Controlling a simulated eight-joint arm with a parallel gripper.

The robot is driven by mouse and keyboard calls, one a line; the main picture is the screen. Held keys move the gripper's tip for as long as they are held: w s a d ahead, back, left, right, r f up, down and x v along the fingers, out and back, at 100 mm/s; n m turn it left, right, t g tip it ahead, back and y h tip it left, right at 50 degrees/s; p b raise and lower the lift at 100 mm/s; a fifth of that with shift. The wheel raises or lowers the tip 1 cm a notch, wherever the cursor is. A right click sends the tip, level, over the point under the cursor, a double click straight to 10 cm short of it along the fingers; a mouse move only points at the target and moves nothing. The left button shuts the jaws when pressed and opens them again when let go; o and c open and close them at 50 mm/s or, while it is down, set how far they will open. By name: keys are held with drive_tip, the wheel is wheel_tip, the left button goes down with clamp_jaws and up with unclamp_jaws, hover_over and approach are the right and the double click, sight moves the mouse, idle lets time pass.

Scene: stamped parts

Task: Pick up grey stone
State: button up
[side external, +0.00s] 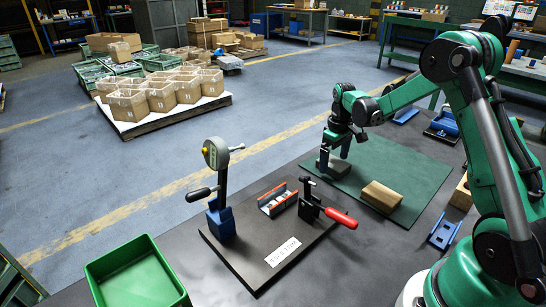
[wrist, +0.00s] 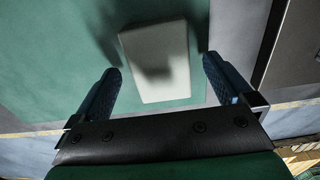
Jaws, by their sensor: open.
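The grey stone (side external: 338,170) is a flat rectangular block lying on the green mat (side external: 412,163), near its left edge. My gripper (side external: 335,150) is open above the stone and points down. In the wrist view my gripper (wrist: 161,72) has one blue finger on each side of the stone's near end, with a gap on both sides. The stone's top is partly hidden by my fingers in the side view.
A tan block (side external: 381,196) lies on the mat to the right of the stone. A dark fixture plate (side external: 240,262) with a gauge stand (side external: 219,190) and a red-handled clamp (side external: 325,208) is at the left. A green bin (side external: 137,275) stands at the front left.

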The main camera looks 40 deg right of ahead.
sight(334, 162)
drive_tip(key=shift+f, duration=0.5)
clamp_jaws()
drive_tip(key=shift+r, duration=0.15)
wheel_tip(334, 162, up, 20)
idle(0.3)
